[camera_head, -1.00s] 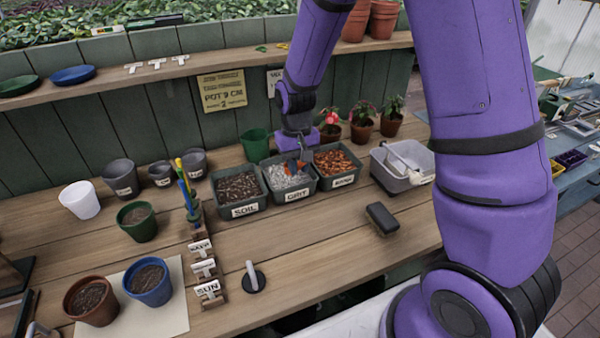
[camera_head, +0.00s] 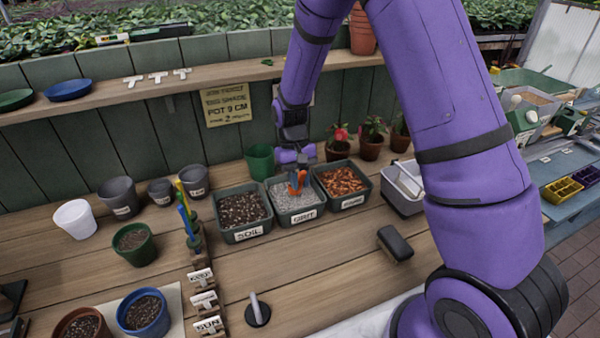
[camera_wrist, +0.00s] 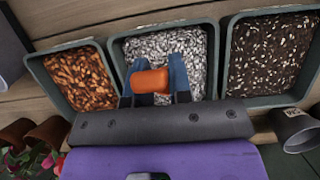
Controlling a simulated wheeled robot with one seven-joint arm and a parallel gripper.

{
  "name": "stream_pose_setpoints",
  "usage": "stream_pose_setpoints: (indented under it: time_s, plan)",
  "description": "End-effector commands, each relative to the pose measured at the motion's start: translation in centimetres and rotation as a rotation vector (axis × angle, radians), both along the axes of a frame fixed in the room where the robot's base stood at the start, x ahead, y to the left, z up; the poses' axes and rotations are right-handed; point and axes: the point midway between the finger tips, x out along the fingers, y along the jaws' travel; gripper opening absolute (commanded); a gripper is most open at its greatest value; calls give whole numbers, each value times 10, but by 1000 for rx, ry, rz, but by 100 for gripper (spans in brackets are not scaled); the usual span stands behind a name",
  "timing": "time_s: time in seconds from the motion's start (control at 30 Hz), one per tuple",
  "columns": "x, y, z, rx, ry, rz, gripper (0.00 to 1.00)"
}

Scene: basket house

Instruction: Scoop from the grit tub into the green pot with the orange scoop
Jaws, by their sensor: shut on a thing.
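The grit tub (camera_head: 309,214), a dark green tub of pale grey chips with a GRIT label, stands between the soil and bark tubs. It also shows in the wrist view (camera_wrist: 203,30). My gripper (camera_head: 297,175) is over the grit tub, pointing down. It is shut on the orange scoop (camera_head: 297,187), whose orange part shows between the fingers in the wrist view (camera_wrist: 150,81). The scoop's bowl is hidden, and I cannot tell how deep it sits in the grit. The green pot (camera_head: 134,244) with dark soil inside stands upright at the left. Another green pot (camera_head: 260,162), plain, stands behind the tubs.
The soil tub (camera_head: 243,212) is left of the grit and the orange-brown chip tub (camera_head: 343,184) right. Colourful upright sticks (camera_head: 187,213) and small label signs (camera_head: 203,300) stand between the tubs and the green pot. A black block (camera_head: 394,243) lies in front.

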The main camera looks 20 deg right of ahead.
Motion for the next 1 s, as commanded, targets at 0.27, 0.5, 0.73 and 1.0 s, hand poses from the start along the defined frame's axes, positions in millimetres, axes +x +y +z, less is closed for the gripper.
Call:
stream_pose_setpoints:
  time_s: [0.27, 0.5, 0.73, 1.0]
  plan:
    - [0, 0, -29, 0, 1, -1, 0]
    - [0, 0, -45, 0, -1, -1, 0]
    - [0, 0, -49, 0, -1, -1, 0]
    - [0, 0, -49, 0, -2, -1, 0]
